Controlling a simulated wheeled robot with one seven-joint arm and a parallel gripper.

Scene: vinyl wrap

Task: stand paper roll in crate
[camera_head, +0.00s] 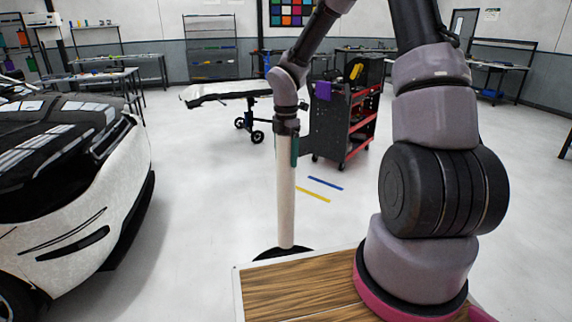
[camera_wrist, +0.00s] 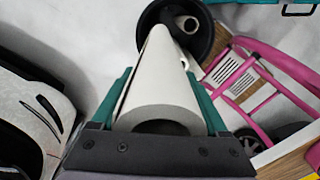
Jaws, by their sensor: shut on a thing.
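The paper roll (camera_head: 285,200) is a long, pale tube. In the head view it hangs about upright below my gripper (camera_head: 290,150), whose teal fingers are shut on its upper part. The wrist view looks down along the roll (camera_wrist: 160,85), with one teal finger on each side and its open near end facing the camera. Its far end overlaps a round black container (camera_wrist: 147,18), likely the crate. In the head view this container (camera_head: 266,254) shows as a dark rim at the roll's foot. I cannot tell whether the roll's end is inside it or above it.
A smaller pale tube (camera_wrist: 187,23) is inside the container. My wooden-topped base is close beside the container. A white car (camera_head: 95,215) stands at the left, and a black and red tool cart (camera_head: 335,125) stands farther back. Open floor lies between them.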

